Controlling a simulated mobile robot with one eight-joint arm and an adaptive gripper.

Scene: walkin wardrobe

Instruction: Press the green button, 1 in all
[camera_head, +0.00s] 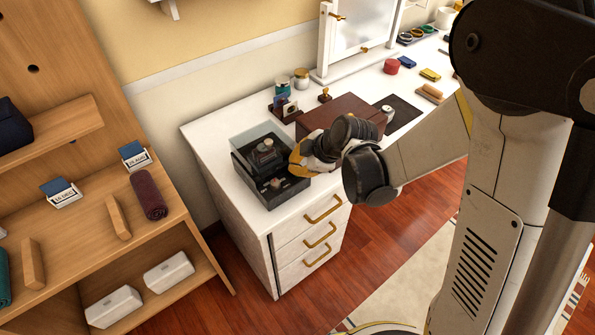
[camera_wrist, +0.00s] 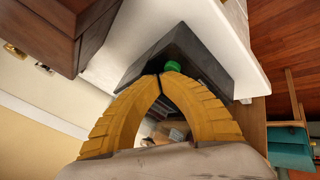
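The green button (camera_wrist: 172,67) shows in the wrist view, small and round, on the dark grey face of a box (camera_wrist: 196,62). In the head view this is a black display box (camera_head: 283,193) with a clear cover, at the left end of the white dresser top; the button cannot be seen there. My gripper (camera_head: 296,160) has yellow fingers and is at the box's right side. In the wrist view the fingertips (camera_wrist: 161,75) meet just below the button, with nothing held. Whether they touch it I cannot tell.
A brown wooden box (camera_head: 338,112) stands right of the display box, close to my gripper. Stamps, jars and a framed mirror (camera_head: 361,30) are behind it. A wooden shelf unit (camera_head: 185,235) stands left. The dresser's front left corner top (camera_head: 268,222) is bare.

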